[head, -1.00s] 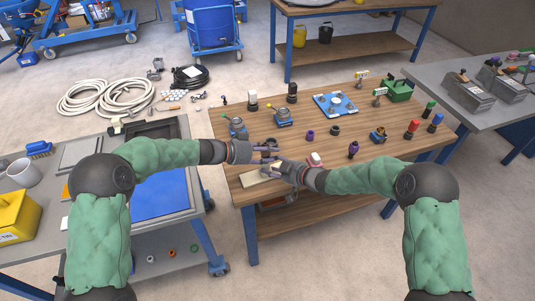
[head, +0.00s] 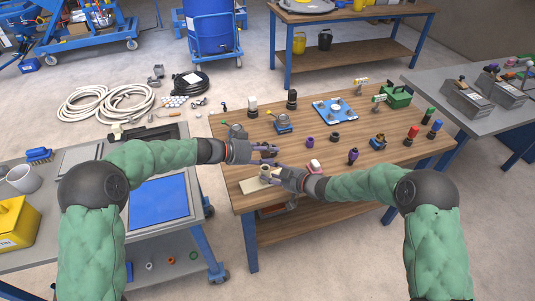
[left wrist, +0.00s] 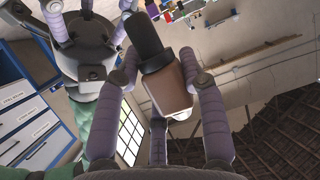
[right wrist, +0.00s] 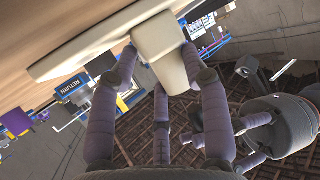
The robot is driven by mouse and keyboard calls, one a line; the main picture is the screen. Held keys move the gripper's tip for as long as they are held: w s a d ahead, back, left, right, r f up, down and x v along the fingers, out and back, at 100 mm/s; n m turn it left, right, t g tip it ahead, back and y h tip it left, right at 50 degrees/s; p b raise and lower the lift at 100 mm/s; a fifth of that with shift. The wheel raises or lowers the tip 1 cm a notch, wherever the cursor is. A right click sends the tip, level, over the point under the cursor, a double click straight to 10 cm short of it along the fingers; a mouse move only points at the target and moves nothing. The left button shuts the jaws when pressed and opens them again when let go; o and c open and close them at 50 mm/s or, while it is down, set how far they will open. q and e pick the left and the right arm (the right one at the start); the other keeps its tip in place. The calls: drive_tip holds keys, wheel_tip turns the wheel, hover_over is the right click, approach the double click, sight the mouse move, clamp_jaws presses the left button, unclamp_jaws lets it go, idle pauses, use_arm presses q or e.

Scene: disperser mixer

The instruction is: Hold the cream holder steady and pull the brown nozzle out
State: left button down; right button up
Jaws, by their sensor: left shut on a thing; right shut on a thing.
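My left gripper (head: 264,153) is shut on the brown nozzle (left wrist: 168,92), which has a black cylindrical end and a small whitish part at its other end in the left wrist view. My right gripper (head: 274,176) is just below it in the head view. It is shut on the cream holder (right wrist: 160,52), a smooth cream block between its fingers in the right wrist view; the holder also shows in the head view (head: 265,171). The nozzle looks apart from the holder, with a small gap between the grippers. The nozzle is mostly hidden by fingers in the head view.
A flat cream board (head: 254,185) lies at the wooden table's (head: 305,195) near left edge, close under my right gripper. Purple and dark fittings, a pink-and-white piece (head: 314,166) and a blue plate (head: 335,110) stand farther right and back. A grey cart is at left.

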sight(267, 145)
use_arm(q)
drive_tip(key=shift+r, duration=0.15)
use_arm(e)
drive_tip(key=shift+f, duration=0.15)
use_arm(q)
drive_tip(key=shift+r, duration=1.9)
drive_tip(key=s+a+r, duration=0.2)
drive_tip(key=a+r, duration=0.3)
drive_tip(key=r, duration=0.2)
use_arm(e)
drive_tip(key=o, duration=0.8)
use_arm(q)
drive_tip(key=shift+a+r, duration=0.1)
drive_tip(key=shift+r, duration=0.1)
use_arm(e)
drive_tip(key=shift+r+p, duration=0.7)
use_arm(q)
drive_tip(key=shift+r, duration=0.6)
